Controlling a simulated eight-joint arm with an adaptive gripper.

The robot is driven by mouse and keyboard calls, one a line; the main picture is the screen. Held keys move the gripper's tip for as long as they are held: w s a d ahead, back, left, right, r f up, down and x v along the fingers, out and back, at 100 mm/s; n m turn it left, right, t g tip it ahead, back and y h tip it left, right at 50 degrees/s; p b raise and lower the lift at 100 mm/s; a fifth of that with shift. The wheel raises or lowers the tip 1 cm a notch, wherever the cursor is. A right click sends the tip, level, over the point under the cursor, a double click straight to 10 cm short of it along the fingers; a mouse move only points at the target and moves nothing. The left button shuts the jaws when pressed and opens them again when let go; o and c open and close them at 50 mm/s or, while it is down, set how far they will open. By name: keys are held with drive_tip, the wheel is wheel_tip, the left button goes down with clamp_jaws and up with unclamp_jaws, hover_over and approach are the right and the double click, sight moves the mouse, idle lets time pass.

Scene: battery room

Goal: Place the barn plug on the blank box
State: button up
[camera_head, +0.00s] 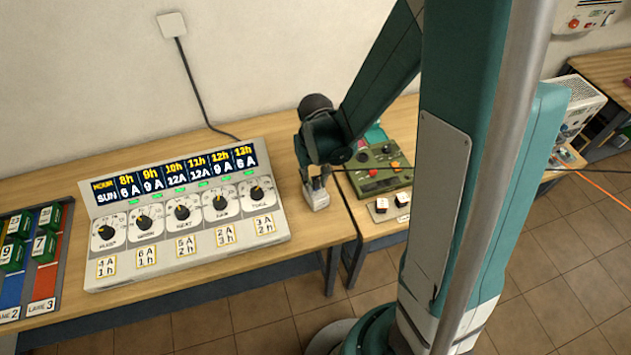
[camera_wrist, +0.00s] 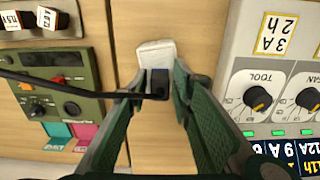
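A small black plug (camera_wrist: 157,83) with a black cable sits between the fingertips of my gripper (camera_wrist: 159,88) in the wrist view. The fingers appear closed on its sides. No label on the plug is readable. A plain white box (camera_wrist: 155,54) lies directly beyond the plug, with no marking visible on it. In the head view my gripper (camera_head: 316,182) points down over the white box (camera_head: 318,201), near the table's right end. I cannot tell whether the plug touches the box or hovers just above it.
A grey control console (camera_head: 275,233) with dials stands close left of my gripper. An olive panel (camera_head: 378,172) with knobs stands to the right, and the cable runs over it. Two small labelled blocks (camera_head: 403,199) (camera_head: 381,206) sit in front of that panel. Numbered green blocks (camera_head: 44,247) stand far left.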

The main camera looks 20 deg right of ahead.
sight(315, 179)
drive_tip(key=shift+o, duration=0.4)
drive_tip(key=shift+r+p, duration=0.25)
drive_tip(key=shift+p, duration=0.05)
wheel_tip(315, 179, up, 12)
idle(0.9)
idle(0.7)
drive_tip(key=s+d+r+t, duration=0.1)
drive_tip(key=s+r+t, duration=0.2)
drive_tip(key=s+r, duration=0.3)
drive_tip(key=s+d+r+t, duration=0.2)
drive_tip(key=s+r+t, duration=0.2)
drive_tip(key=r, duration=0.7)
drive_tip(key=shift+s, duration=1.25)
drive_tip(key=shift+f, duration=0.1)
